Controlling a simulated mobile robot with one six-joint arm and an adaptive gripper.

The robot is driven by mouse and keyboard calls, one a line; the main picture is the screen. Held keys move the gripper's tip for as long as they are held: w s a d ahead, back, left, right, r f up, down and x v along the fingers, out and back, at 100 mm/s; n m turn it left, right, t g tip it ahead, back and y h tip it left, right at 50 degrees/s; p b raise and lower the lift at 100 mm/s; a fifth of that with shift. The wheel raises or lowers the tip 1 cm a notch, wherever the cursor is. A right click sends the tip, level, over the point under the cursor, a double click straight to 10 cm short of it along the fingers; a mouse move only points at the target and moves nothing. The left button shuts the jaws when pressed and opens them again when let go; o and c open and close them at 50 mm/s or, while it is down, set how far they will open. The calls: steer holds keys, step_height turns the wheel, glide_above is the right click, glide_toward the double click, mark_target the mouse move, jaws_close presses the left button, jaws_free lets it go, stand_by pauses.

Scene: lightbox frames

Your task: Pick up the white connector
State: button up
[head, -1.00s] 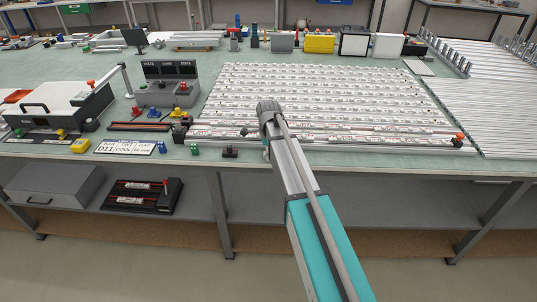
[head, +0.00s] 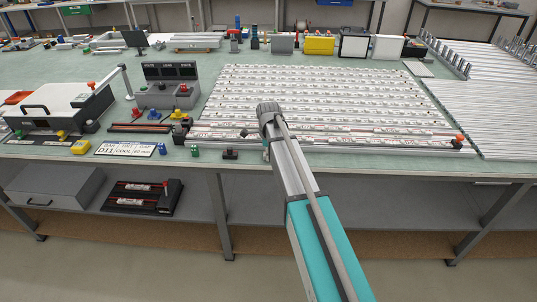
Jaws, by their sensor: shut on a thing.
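My arm reaches in from the bottom and ends in a dark ribbed part over the front middle of the bench. The fingers of my gripper cannot be made out; the arm's end hides that spot. I cannot pick out a white connector for sure. Rows of small white labelled pieces (head: 330,92) cover the middle of the bench, too small to tell apart, and my arm's end covers some of the front ones.
The green bench top (head: 350,157) has a narrow clear strip along its front edge. A grey console with displays (head: 170,85), a black-handled case (head: 55,107) and a label plate (head: 124,149) are at left. A small black block (head: 230,154) stands left of my arm. White rails (head: 490,110) lie at right.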

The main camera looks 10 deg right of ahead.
steer(key=shift+r+p, duration=1.15)
steer(key=shift+r, duration=0.1)
steer(key=s+r+p, duration=1)
steer(key=s, duration=0.4)
steer(key=shift+d, duration=0.15)
steer(key=shift+r, duration=0.1)
